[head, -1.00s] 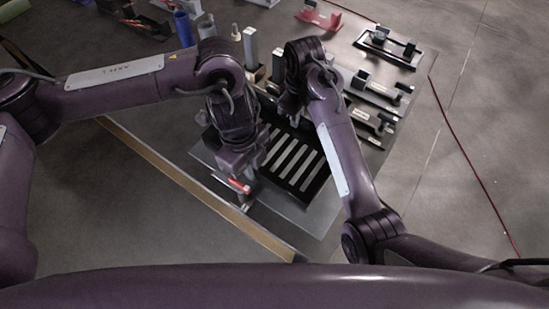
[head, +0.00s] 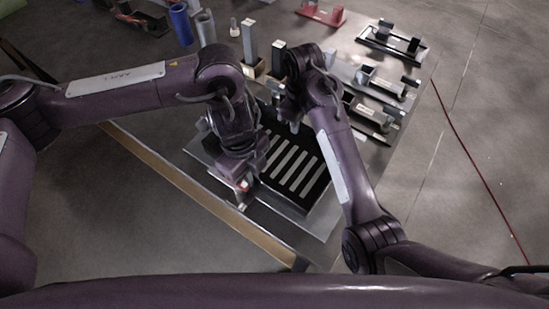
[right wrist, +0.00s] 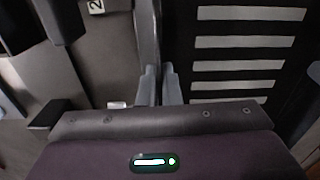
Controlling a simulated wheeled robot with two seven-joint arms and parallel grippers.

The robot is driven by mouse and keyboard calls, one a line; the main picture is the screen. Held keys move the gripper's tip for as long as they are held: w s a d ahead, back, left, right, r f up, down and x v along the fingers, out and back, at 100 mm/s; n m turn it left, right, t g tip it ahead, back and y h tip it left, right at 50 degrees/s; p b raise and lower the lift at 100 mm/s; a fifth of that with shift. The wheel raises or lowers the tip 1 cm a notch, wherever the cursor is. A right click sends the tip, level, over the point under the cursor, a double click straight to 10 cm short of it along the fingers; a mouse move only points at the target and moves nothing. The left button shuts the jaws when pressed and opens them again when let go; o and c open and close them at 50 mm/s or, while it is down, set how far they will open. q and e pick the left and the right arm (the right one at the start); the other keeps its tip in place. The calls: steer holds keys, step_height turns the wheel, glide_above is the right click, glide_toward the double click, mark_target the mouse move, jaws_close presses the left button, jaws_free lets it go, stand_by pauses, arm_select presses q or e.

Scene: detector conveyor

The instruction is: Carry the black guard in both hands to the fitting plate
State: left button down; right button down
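The black guard (head: 292,166) is a dark panel with several pale slots, in the middle of the head view over a grey plate (head: 318,230). It also fills the right side of the right wrist view (right wrist: 240,57). My left gripper (head: 241,200) points down at the guard's left side; its fingertips are too small and dark to read. My right gripper (right wrist: 160,88) has its fingers close together at the guard's edge and looks shut on it. In the head view the right gripper (head: 294,125) is at the guard's far side, partly hidden by its arm. The fitting plate cannot be told for certain.
Upright blocks (head: 249,45) and a blue cylinder (head: 181,24) stand beyond my arms. Black fixtures (head: 391,42) and a red bracket (head: 321,14) line the far right. A tan edge strip (head: 190,190) runs along the near left. Floor at right is open, with a red cable (head: 470,160).

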arm_select(q)
steer(key=shift+s+a+f, duration=0.1)
steer(key=shift+s+f, duration=0.1)
steer(key=shift+f, duration=0.3)
arm_select(e)
steer(key=shift+d+f+m, duration=0.2)
steer(key=shift+f+m, duration=0.15)
steer(key=shift+m, duration=0.05)
arm_select(q)
steer(key=c, duration=1.9)
jaws_free()
steer(key=shift+r, duration=0.15)
arm_select(e)
steer(key=c, duration=1.9)
jaws_free()
steer(key=shift+r, duration=0.15)
arm_select(q)
steer(key=shift+o, duration=1.3)
steer(key=shift+w, duration=0.1)
arm_select(e)
steer(key=shift+o, duration=1.4)
steer(key=shift+s, duration=0.1)
arm_select(q)
steer(key=shift+r, duration=0.2)
arm_select(e)
steer(key=shift+a, duration=0.1)
